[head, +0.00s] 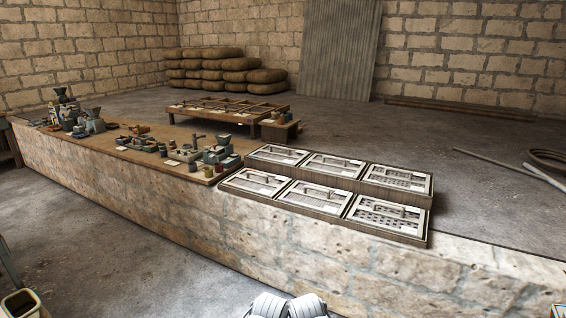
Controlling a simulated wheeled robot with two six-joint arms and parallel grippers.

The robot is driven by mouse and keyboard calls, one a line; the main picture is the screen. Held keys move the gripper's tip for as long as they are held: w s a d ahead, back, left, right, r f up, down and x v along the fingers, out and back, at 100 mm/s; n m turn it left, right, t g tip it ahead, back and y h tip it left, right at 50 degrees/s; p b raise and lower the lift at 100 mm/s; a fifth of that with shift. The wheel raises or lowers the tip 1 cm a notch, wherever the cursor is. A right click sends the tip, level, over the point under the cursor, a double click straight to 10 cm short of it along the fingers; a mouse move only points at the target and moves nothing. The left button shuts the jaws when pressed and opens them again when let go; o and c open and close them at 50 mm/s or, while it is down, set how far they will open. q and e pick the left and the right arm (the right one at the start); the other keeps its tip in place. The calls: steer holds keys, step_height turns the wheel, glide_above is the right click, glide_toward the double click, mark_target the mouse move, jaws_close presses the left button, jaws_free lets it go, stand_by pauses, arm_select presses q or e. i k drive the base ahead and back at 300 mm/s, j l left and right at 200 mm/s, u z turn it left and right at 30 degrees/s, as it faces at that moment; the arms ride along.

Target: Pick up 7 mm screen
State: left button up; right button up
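Several pale framed screens lie in two rows on the right part of a long stone bench. Their front row has a left screen (255,182), a middle screen (315,197) and a right screen (387,213) with larger dark holes. Behind them are a back left screen (277,154), a back middle screen (335,165) and a back right screen (398,179). Each seems to have a bar or handle across it. No readable label shows which one is the 7 mm screen. Neither of my grippers can be made out; only pale parts of my own body show at the bottom edge.
A wooden board (150,155) left of the screens carries many small pots and tools. Behind stand a low wooden table (228,108) and stacked sacks (222,68). Pipes (515,167) lie on the floor right.

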mark_target(260, 183)
steer(key=i+j+u, duration=0.1)
steer(key=i+u, duration=0.35)
steer(key=i, duration=0.6)
steer(key=i+z, duration=0.15)
steer(key=i, duration=0.55)
steer(key=i+j+z, duration=0.2)
steer(key=i, duration=0.5)
steer(key=i+j+z, duration=0.25)
steer(key=i+z, duration=0.25)
steer(key=i+j+z, duration=0.5)
